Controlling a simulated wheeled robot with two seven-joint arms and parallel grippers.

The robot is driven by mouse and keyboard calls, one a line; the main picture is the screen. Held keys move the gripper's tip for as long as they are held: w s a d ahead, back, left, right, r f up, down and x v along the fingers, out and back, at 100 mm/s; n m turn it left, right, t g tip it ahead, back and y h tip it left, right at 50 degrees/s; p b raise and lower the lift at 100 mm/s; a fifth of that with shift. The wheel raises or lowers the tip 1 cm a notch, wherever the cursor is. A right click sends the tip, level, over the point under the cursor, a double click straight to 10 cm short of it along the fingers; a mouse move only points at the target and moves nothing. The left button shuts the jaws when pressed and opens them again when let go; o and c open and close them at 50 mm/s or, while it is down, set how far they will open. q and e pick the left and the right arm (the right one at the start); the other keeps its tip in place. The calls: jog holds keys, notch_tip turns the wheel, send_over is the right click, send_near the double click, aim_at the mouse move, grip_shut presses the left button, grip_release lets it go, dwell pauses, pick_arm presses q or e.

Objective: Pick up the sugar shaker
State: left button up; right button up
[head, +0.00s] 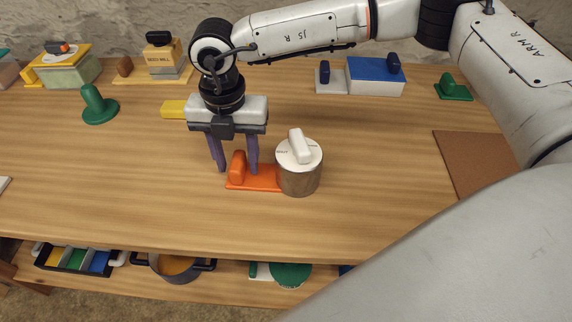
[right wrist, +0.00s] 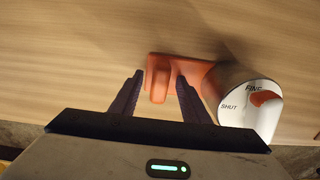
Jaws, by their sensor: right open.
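A squat metal canister with a white lid (head: 299,174) stands upright on the table, right of my right gripper; it looks like the sugar shaker. Its lid has a white grip on top in the head view. In the right wrist view the lid (right wrist: 235,110) reads SHUT and FINE and shows an orange patch. An orange plate (head: 262,183) with an upright orange knob (head: 237,163) meets its left side; whether it runs under the canister I cannot tell. My right gripper (head: 237,171) points down, open, its fingers on either side of the orange knob. My left gripper is not in view.
A green knobbed piece (head: 99,106) and a yellow block (head: 174,109) are left. Along the back stand a wooden box (head: 163,58), a blue-topped box (head: 376,77) and a green piece (head: 453,87). A brown mat (head: 470,160) lies right. The front middle is clear.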

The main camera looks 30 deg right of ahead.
grip_shut()
jog(key=shift+r, duration=0.15)
